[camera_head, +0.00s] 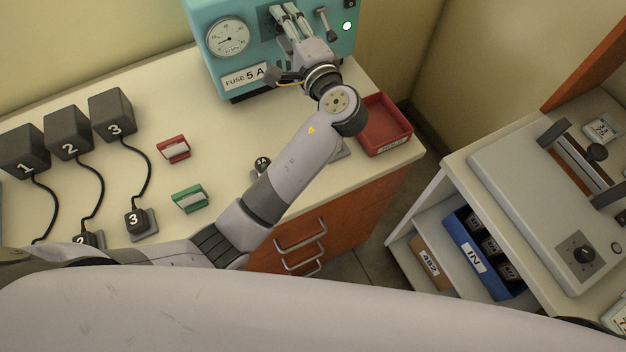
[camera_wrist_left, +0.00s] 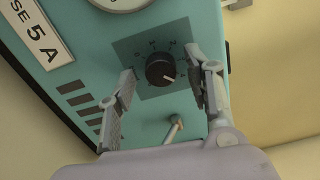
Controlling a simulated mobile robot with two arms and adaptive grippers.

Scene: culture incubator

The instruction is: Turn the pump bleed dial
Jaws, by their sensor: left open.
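The teal pump box (camera_head: 205,20) stands at the back of the bench in the head view, with a round gauge (camera_head: 228,38) and a "FUSE 5 A" label (camera_head: 245,76). My left gripper (camera_head: 282,14) is at its front panel and hides much of the dial there. In the left wrist view, the black dial (camera_wrist_left: 160,69) with a pale pointer sits on a dark square plate with marks. The left gripper (camera_wrist_left: 160,82) is open, one finger on each side of the dial, with visible gaps to it. My right gripper is not in view.
A small lever (camera_head: 326,24) and a lit green lamp (camera_head: 347,26) are right of the gripper. A red tray (camera_head: 385,125) is at the bench's right end. Black numbered blocks (camera_head: 112,114), a red clip (camera_head: 173,149) and a green clip (camera_head: 190,198) are left.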

